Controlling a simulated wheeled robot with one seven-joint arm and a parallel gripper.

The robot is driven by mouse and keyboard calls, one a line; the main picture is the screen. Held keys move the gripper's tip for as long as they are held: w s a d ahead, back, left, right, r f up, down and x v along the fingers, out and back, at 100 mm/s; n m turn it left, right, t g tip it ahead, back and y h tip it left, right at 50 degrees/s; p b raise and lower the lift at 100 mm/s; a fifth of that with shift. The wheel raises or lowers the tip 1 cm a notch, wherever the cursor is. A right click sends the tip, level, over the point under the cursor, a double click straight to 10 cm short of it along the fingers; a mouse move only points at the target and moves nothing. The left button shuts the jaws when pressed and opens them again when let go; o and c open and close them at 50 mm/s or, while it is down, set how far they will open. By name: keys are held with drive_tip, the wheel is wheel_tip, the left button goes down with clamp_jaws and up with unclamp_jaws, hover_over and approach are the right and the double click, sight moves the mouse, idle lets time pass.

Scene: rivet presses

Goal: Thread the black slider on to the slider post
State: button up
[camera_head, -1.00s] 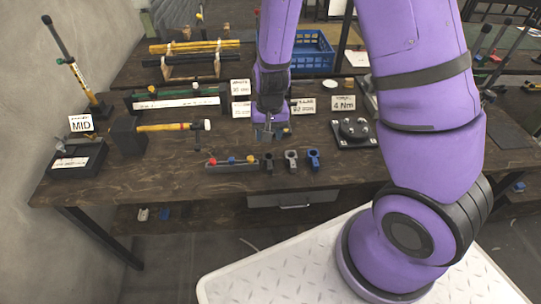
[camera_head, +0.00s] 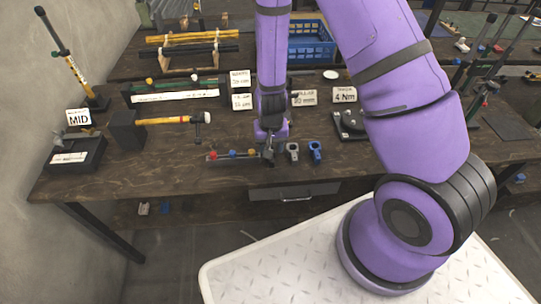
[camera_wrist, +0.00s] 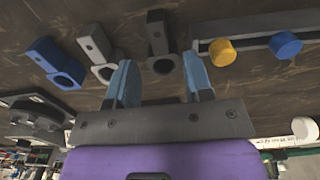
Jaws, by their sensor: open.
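The black slider (camera_wrist: 157,35), a block with a ring at one end, lies on the dark wooden bench. My gripper (camera_wrist: 161,80) is open, with its two blue fingers on either side of the slider's ring end in the wrist view; I cannot tell how far above it they are. In the head view my gripper (camera_head: 268,143) is over the slider and largely hides it. A tall tilted post (camera_head: 62,50) with a yellow scale and dark upper rod stands at the back left by the MID sign (camera_head: 79,117); it looks like the slider post.
A grey slider (camera_wrist: 97,50) and a blue slider (camera_wrist: 55,62) lie beside the black one. A rail with coloured knobs (camera_head: 232,154) lies on its other side. A hammer (camera_head: 170,120) and a black box (camera_head: 76,155) are farther left. Black presses stand at right.

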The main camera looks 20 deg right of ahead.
drive_tip(key=f, duration=0.3)
drive_tip(key=shift+w+d+f, duration=0.1)
drive_tip(key=shift+w+f, duration=0.05)
drive_tip(key=shift+w, duration=0.2)
drive_tip(key=shift+f, duration=0.7)
drive_tip(key=c, duration=0.6)
drive_tip(key=shift+o, duration=0.2)
drive_tip(key=shift+r, duration=0.15)
